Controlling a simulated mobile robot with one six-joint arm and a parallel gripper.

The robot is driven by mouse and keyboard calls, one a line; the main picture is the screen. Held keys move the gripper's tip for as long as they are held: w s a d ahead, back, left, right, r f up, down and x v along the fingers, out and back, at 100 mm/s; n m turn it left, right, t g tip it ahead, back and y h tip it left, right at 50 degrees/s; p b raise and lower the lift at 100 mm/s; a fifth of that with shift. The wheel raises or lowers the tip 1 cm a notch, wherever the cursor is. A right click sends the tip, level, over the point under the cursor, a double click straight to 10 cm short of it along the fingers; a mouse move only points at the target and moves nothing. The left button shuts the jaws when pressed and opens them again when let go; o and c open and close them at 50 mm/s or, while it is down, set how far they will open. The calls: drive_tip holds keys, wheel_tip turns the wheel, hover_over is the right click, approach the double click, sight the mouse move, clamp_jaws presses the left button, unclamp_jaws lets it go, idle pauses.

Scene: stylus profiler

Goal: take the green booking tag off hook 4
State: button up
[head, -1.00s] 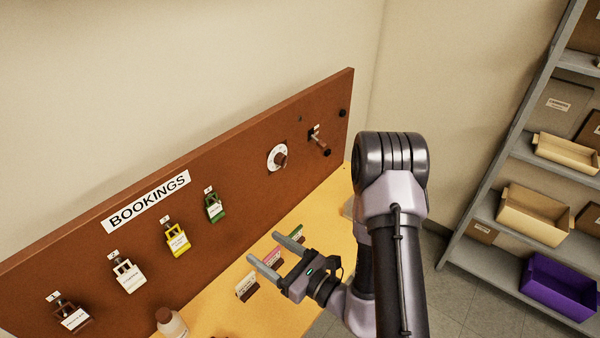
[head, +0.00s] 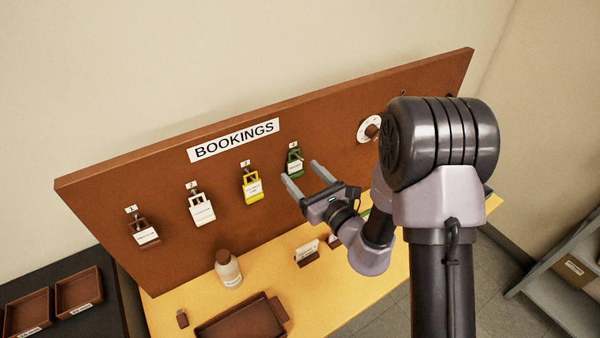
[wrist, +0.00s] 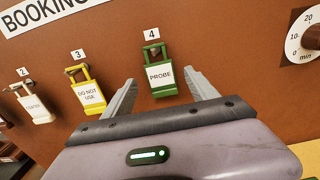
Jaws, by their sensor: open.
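The green booking tag (head: 295,165) hangs on hook 4 of the brown bookings board (head: 330,125), below a small number 4 label. In the wrist view the green tag (wrist: 160,76) carries a white label reading PROBE and shows between the two fingers. My gripper (head: 302,172) is open and empty, its fingertips pointing at the board. In the wrist view my gripper (wrist: 160,92) has one finger on each side of the tag, apart from it. How far the fingertips are from the board is hard to tell.
A yellow tag (head: 252,187), a white tag (head: 202,208) and a brown tag (head: 145,233) hang to the left. A dial (head: 369,129) is on the board to the right. A bottle (head: 228,269) and card holders stand on the yellow bench (head: 350,295) below.

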drive_tip(key=shift+x, duration=0.95)
clamp_jaws()
drive_tip(key=shift+s+d, duration=0.1)
drive_tip(key=shift+s+d+r, duration=0.45)
drive_tip(key=shift+s+r, duration=0.05)
